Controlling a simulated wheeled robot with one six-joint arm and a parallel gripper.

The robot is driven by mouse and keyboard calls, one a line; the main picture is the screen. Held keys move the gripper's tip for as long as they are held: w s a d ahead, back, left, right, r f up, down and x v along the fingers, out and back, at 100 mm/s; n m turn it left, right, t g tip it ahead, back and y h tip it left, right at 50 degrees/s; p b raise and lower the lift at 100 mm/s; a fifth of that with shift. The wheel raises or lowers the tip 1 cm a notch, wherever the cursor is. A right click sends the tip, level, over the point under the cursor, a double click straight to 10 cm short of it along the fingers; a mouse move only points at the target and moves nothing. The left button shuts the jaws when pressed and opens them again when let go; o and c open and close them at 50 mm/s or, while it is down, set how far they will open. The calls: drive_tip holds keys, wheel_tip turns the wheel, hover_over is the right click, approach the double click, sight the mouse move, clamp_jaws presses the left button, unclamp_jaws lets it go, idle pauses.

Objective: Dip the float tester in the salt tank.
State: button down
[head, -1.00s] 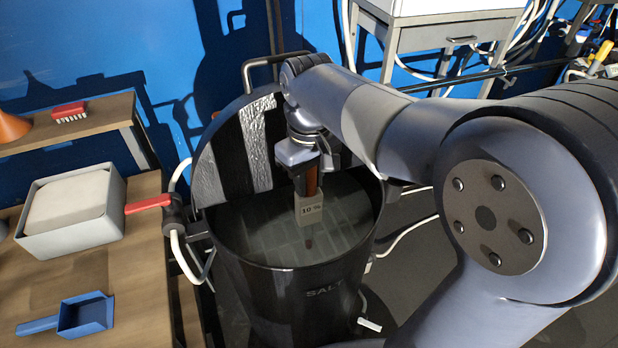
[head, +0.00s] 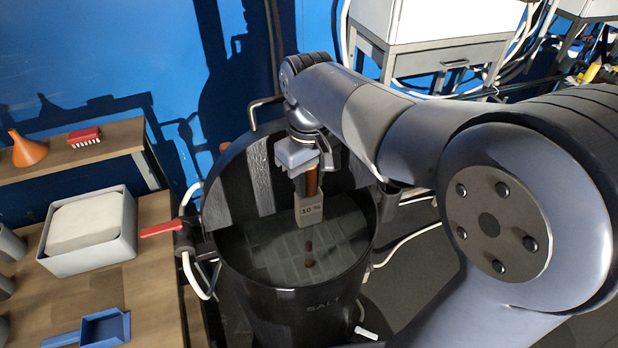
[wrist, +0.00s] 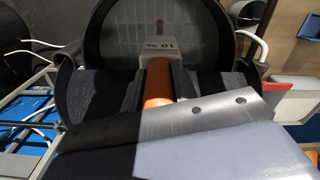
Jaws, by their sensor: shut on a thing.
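My gripper (head: 312,170) is shut on the orange-brown handle of the float tester (head: 310,210). The tester hangs upright, with a pale grey block marked "10 %" below the handle. The salt tank (head: 290,308) is a round black vessel labelled SALT, with its dark lid raised at the back. The block is over the tank's opening, above the grey surface inside. Two small dark red spots show below the block; one may be a reflection, and I cannot tell whether the tip touches the liquid. The wrist view also shows the tester (wrist: 158,50) between my fingers.
A bench on the left holds a grey bin with a white block (head: 90,225), a blue scoop (head: 103,328) and, on a shelf, an orange funnel (head: 27,149). A white cabinet (head: 450,35) stands behind.

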drive_tip(key=shift+r+p, duration=4.4)
drive_tip(key=shift+r, duration=1.1)
wheel_tip(320, 180, up, 8)
